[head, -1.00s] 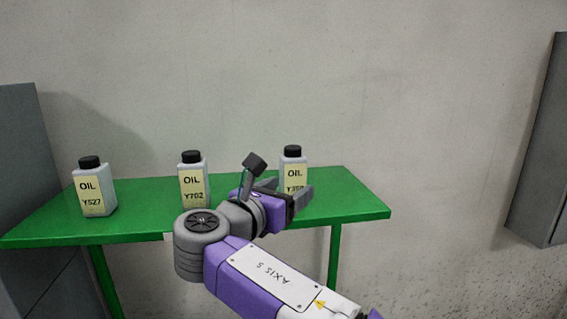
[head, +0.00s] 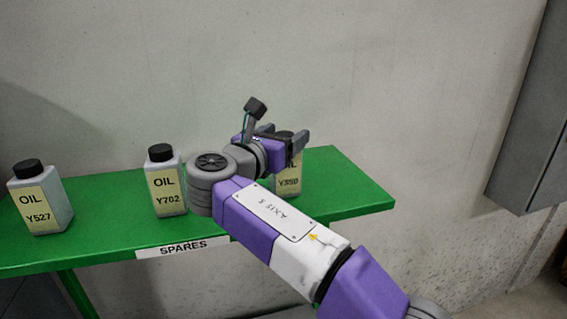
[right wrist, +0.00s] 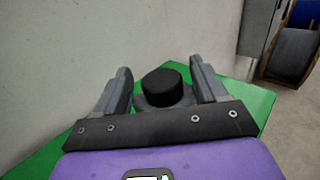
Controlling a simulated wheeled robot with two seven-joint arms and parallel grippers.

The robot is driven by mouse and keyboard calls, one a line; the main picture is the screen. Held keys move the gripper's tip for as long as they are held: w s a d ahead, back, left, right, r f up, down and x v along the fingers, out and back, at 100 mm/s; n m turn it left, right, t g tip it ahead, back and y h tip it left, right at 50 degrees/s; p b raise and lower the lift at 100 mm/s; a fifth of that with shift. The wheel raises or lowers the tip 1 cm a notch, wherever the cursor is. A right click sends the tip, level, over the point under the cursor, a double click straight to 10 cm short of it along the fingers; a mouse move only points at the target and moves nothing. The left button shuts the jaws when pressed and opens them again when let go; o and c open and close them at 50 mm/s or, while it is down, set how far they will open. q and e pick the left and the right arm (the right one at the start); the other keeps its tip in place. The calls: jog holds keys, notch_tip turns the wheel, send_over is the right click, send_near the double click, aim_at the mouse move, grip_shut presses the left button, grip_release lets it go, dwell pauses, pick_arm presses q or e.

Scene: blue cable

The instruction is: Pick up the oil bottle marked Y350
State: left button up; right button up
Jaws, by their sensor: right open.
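The oil bottle marked Y350 (head: 289,184) stands upright at the right part of the green table, its cap and upper part largely hidden by my gripper in the head view. My right gripper (head: 286,135) is open at the height of the bottle's top. In the right wrist view the black cap (right wrist: 162,86) shows between the two open fingers of the gripper (right wrist: 160,80), with a gap on each side. My left gripper is not in view.
Bottle Y702 (head: 166,188) stands left of my right arm, close to it, and bottle Y527 (head: 42,205) stands farther left. The green table (head: 345,190) bears a SPARES label at its front edge. A grey cabinet (head: 530,110) is at the right.

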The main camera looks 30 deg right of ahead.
jog(key=shift+w+d, duration=0.1)
jog(key=shift+d, duration=0.1)
jog(key=shift+s, duration=0.2)
jog(key=shift+w, duration=0.1)
grip_shut()
jog(key=shift+r, duration=0.1)
